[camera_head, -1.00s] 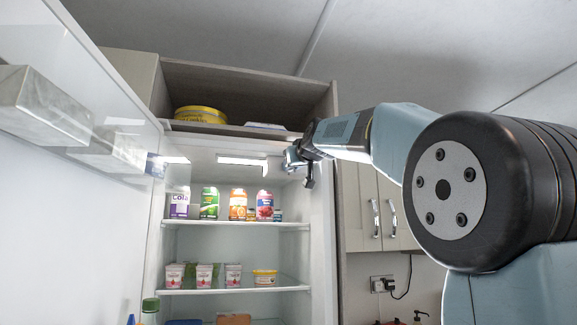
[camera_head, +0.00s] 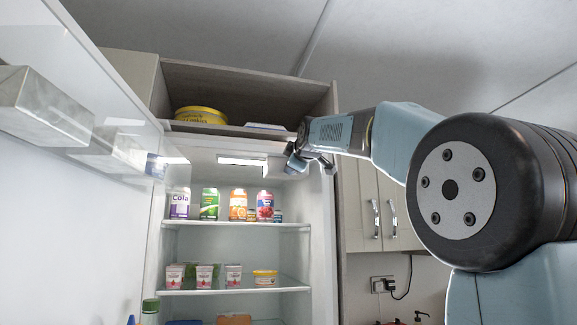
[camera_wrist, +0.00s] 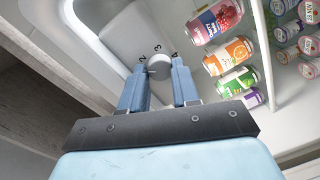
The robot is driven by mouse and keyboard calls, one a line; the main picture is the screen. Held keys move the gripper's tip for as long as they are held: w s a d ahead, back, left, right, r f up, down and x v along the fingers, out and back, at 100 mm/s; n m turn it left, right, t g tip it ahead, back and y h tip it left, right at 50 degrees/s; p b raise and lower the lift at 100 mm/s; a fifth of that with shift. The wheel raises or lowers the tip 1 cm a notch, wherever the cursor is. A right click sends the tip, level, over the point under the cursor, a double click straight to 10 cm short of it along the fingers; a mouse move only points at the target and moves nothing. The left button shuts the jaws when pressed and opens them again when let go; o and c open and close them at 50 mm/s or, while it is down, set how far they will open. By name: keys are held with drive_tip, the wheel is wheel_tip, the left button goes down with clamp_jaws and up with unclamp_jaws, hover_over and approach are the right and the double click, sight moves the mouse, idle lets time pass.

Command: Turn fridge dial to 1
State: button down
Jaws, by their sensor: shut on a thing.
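The fridge dial (camera_wrist: 160,67) is a small round light-grey knob on the white housing in the wrist view. Small dark digits stand around its far side; they look like 2, 3 and 4, but are too small to read surely. Which digit the dial points to cannot be told. My gripper (camera_wrist: 158,73) is shut on the dial, one blue finger on each side. In the head view, my gripper (camera_head: 301,162) is at the upper right inside the open fridge, just under its ceiling. The dial is hidden there.
Drink cans (camera_head: 238,205) stand on the upper fridge shelf (camera_head: 210,224), with yogurt pots (camera_head: 204,276) below. A yellow tin (camera_head: 200,115) sits in the open cupboard above. The open fridge door (camera_head: 60,190) is at left. The fridge's right wall (camera_head: 322,240) is close to my gripper.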

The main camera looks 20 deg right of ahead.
drive_tip(key=shift+a+f+n+h, duration=0.1)
drive_tip(key=shift+f+n+h, duration=0.05)
drive_tip(key=shift+n, duration=1.5)
drive_tip(key=shift+a+f+n+h, duration=0.1)
drive_tip(key=shift+n+h, duration=0.05)
drive_tip(key=shift+n, duration=1.5)
drive_tip(key=c, duration=0.8)
unclamp_jaws()
drive_tip(key=shift+r, duration=0.1)
